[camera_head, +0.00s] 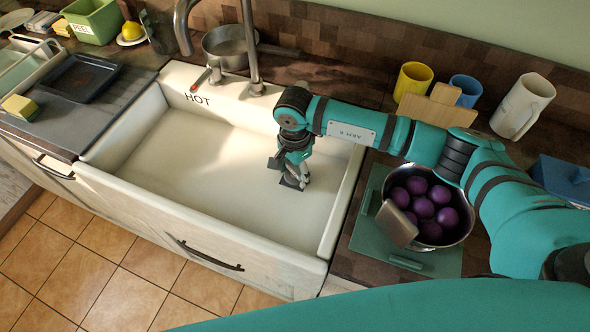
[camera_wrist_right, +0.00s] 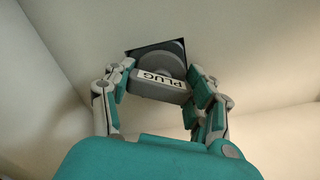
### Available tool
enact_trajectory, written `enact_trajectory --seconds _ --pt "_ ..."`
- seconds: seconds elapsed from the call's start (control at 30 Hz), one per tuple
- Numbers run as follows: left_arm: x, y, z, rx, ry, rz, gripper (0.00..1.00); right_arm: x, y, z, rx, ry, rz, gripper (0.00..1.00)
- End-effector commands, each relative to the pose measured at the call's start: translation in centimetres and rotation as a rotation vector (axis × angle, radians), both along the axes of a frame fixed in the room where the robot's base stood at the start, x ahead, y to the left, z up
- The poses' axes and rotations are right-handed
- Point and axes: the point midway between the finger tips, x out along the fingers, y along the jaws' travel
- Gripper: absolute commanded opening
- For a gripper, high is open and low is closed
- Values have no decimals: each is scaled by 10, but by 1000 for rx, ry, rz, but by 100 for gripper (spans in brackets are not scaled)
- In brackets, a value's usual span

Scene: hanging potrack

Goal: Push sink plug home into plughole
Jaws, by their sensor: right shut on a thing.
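My right gripper (camera_head: 293,178) reaches down into the right part of the white sink (camera_head: 180,170). In the right wrist view its two fingers (camera_wrist_right: 158,92) are closed on the grey sink plug (camera_wrist_right: 160,84), gripping it by a block labelled PLUG. The plug's round disc (camera_wrist_right: 160,62) lies over a dark square patch (camera_wrist_right: 176,46) on the sink floor, where the plughole seems to be. I cannot tell whether the disc touches the floor or is seated. The plughole itself is hidden. My left gripper is not in view.
The tap (camera_head: 250,45) stands at the sink's back edge, with a saucepan (camera_head: 228,45) behind it. Right of the sink, a pot of purple things (camera_head: 420,205) stands on a green board (camera_head: 364,236). Mugs (camera_head: 412,80) stand at the back right. The sink's left part is clear.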

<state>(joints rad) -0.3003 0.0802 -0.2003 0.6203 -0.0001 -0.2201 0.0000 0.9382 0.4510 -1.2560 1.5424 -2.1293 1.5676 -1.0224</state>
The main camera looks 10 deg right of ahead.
Motion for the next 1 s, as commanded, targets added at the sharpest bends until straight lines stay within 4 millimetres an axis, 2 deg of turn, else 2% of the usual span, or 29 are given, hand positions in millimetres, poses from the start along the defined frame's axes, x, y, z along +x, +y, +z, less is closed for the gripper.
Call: enact_trajectory --seconds 0.33,0.37,0.57,0.87,1.0 --pt "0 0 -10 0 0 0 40 0 0 -9 0 0 0 24" --pt "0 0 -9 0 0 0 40 0 0 -8 0 -1 0 57" --pt "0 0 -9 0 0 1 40 0 0 -8 0 0 0 84" --pt "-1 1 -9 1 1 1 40 0 0 -6 0 0 0 84" --pt "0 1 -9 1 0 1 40 1 0 8 0 -3 0 84"
